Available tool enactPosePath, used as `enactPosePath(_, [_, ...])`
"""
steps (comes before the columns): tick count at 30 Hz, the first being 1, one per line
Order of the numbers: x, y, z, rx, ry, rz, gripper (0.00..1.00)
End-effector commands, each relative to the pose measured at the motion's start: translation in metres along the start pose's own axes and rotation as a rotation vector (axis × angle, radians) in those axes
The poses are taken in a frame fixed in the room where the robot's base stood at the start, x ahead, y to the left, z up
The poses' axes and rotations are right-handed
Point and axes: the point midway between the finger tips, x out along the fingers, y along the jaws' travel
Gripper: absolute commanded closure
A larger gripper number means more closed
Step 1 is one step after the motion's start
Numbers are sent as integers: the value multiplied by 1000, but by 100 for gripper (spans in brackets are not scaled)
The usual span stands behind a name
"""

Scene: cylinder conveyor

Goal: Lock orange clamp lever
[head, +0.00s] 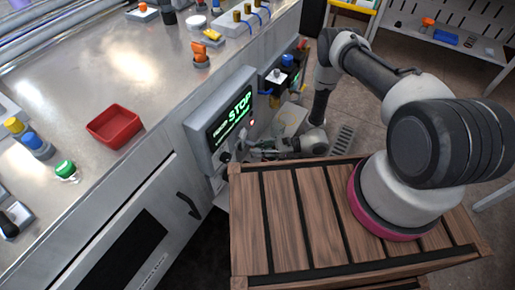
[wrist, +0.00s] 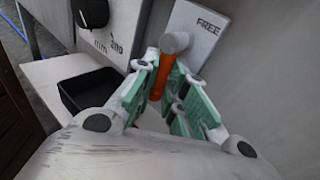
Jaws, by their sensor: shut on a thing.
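The orange clamp lever (wrist: 157,86) shows in the wrist view, hanging down from a grey round pivot (wrist: 175,42) on a pale panel. A plate marked "FREE" (wrist: 206,27) is just behind and to the right of the pivot. My gripper (wrist: 165,84), with green-lined fingers, is shut on the lever, with one finger on each side of it. In the head view my gripper (head: 285,147) is low beside the cabinet front, below the green-lit screen. The lever cannot be made out there.
A black open bin (wrist: 90,96) and a black knob (wrist: 92,12) are left of my gripper. In the head view a "STOP" screen (head: 228,118) juts from the cabinet close to my gripper. A red tray (head: 114,126) stands on the metal worktop (head: 85,85).

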Motion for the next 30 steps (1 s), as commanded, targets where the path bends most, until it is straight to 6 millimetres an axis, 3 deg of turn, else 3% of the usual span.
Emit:
enactPosePath(19, [1,2,0,56,-37,5,100])
enactPosePath(20, [1,2,0,56,-37,5,84])
enactPosePath(23, [1,2,0,56,-37,5,65])
enactPosePath(30, [1,2,0,55,-37,5,65])
